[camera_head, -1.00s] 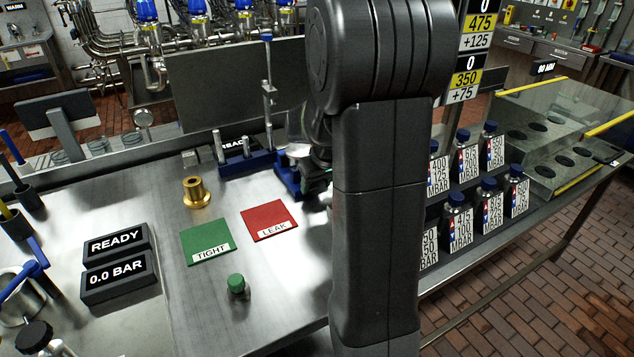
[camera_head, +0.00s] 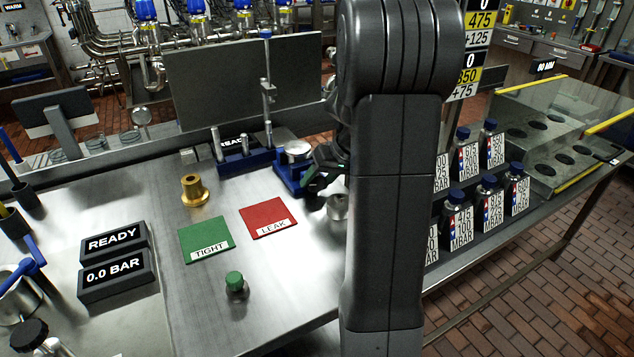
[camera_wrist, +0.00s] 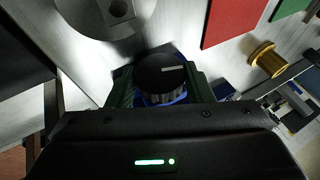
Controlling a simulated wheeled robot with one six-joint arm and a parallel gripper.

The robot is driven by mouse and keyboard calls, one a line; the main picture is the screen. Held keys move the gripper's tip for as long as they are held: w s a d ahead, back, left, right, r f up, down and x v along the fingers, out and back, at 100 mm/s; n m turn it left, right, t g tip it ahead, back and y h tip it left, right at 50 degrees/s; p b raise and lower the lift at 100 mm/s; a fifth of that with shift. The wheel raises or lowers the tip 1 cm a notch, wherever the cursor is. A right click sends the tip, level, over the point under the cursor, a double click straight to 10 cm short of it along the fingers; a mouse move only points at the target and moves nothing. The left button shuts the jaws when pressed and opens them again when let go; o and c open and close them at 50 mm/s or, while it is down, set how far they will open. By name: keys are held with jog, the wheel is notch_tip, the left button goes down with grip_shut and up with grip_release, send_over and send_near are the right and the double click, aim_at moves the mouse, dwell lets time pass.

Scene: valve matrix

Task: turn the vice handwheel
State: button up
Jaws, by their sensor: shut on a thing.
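The blue vice (camera_head: 288,178) stands on the steel bench near its back right edge, with a round silver top. My gripper (camera_head: 318,178) is at the right side of the vice, partly hidden by my arm. In the wrist view, the dark round handwheel (camera_wrist: 162,75) with a ribbed rim sits between the green fingers of my gripper (camera_wrist: 163,88). The fingers are shut on it from both sides. Blue vice parts show just behind the wheel. The handwheel is hidden in the head view.
A silver cylinder (camera_head: 338,207) stands near the vice, partly behind my arm. Red LEAK (camera_head: 268,217) and green TIGHT (camera_head: 206,238) pads lie to the left, with a brass fitting (camera_head: 194,190) and a green-topped knob (camera_head: 235,284). Several labelled bottles (camera_head: 488,200) stand right.

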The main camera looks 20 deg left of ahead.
jog(key=shift+w+d+f+m+g+y+b, duration=0.15)
jog(key=shift+m+g+y+b, duration=0.2)
jog(key=shift+g+y, duration=0.45)
jog(key=shift+y, duration=0.3)
jog(key=o, duration=1)
